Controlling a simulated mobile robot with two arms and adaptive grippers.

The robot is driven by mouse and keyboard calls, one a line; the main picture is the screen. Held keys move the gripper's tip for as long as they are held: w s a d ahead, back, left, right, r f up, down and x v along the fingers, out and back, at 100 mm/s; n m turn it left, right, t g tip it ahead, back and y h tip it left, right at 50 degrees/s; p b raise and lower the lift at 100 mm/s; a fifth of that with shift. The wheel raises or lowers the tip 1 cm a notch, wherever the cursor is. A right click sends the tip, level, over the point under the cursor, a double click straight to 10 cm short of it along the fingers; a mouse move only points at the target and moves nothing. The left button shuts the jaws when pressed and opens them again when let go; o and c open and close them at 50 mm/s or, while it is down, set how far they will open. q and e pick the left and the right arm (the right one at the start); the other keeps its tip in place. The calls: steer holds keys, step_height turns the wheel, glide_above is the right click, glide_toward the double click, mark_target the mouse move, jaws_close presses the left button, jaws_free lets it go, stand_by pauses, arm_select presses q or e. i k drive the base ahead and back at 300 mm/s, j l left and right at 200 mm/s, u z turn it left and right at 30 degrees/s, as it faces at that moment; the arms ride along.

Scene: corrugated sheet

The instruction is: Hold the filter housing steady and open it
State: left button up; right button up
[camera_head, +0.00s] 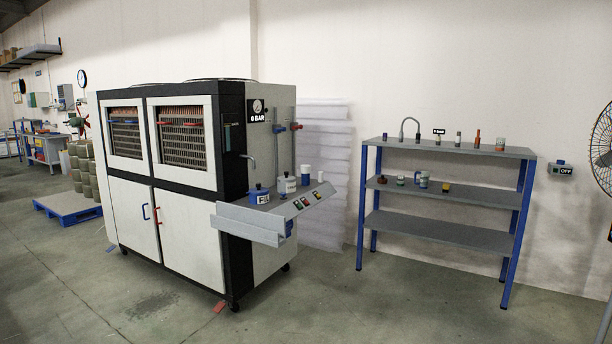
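A machine cabinet (185,225) stands left of centre with a grey ledge (245,225) on its right side. On the ledge are a low blue-lidded vessel (259,190) with a small label, a white canister (287,185) and a white-and-blue cup-shaped piece (305,176). Which of these, if any, is the filter housing is too small to tell. All stand upright. Neither of my grippers is in view.
A grey shelf rack with blue legs (440,190) stands at the right, with bottles and jars on it. A fan (602,150) is at the right edge. A blue pallet (75,208) lies at the left. Floor in front is mostly clear.

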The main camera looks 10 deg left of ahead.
mark_target(305, 177)
steer(key=i+z, duration=0.1)
steer(key=i, duration=1.95)
steer(key=i+u, duration=0.1)
steer(key=i, duration=0.4)
steer(key=i+l+u, duration=0.1)
steer(key=i, duration=0.4)
steer(key=i+l+u, duration=0.1)
steer(key=i, duration=0.35)
steer(key=i+l, duration=0.2)
steer(key=i, duration=0.3)
steer(key=j+u, duration=0.05)
